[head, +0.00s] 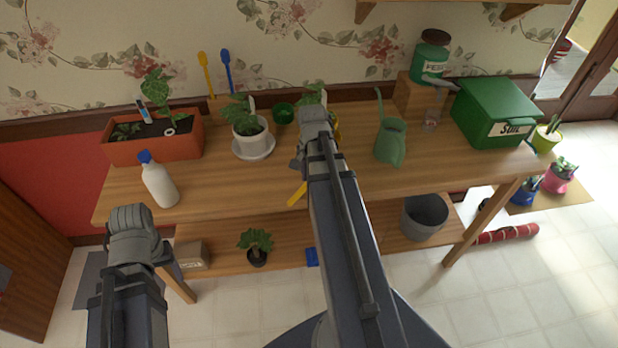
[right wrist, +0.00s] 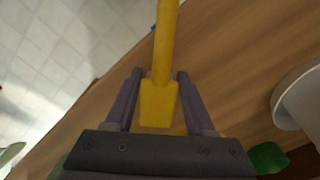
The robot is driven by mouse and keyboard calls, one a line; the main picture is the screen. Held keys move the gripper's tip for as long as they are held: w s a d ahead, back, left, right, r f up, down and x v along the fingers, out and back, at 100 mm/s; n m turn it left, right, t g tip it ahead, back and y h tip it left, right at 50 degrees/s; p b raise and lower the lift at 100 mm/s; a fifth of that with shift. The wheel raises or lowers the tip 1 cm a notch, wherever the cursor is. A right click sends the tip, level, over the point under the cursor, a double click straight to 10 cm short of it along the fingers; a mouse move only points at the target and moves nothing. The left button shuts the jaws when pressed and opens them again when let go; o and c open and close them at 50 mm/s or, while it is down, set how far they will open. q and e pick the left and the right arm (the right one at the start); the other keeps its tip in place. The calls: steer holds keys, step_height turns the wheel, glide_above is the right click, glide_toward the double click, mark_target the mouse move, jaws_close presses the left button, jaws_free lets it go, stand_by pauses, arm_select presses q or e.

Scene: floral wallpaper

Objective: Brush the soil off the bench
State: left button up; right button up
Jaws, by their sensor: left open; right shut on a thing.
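The wooden bench (head: 220,190) stands against the wall; I cannot make out loose soil on its top. My right gripper (right wrist: 158,85) is shut on a yellow tool (right wrist: 166,40) over the bench. In the head view my right arm hides most of this tool; a yellow end (head: 297,194) sticks out toward the front edge. Whether it has bristles is not visible. My left gripper (head: 130,215) is open and empty, near the bench's front left corner.
An orange planter (head: 185,140), a white bottle (head: 160,187), a potted plant (head: 250,140) on a saucer, a green watering can (head: 390,145) and a green soil box (head: 490,105) stand on the bench. A blue thing (head: 312,257) and a grey bucket (head: 424,215) are lower down.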

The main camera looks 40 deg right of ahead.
steer(key=shift+s+d, duration=0.45)
steer(key=shift+d, duration=0.4)
steer(key=shift+s+d, duration=0.45)
steer(key=shift+d, duration=0.4)
steer(key=shift+f, duration=0.15)
jaws_close()
steer(key=shift+a, duration=0.1)
steer(key=shift+w+a, duration=0.5)
steer(key=shift+a, duration=0.3)
steer(key=shift+w+a, duration=0.45)
steer(key=shift+a, duration=0.3)
steer(key=shift+w+a, duration=0.4)
steer(key=shift+a, duration=0.4)
steer(key=shift+w+a, duration=0.4)
steer(key=shift+a, duration=0.4)
steer(key=shift+w+a, duration=0.1)
steer(key=shift+w+a, duration=0.45)
steer(key=shift+a, duration=0.3)
steer(key=shift+w+a, duration=0.45)
steer(key=shift+a, duration=0.25)
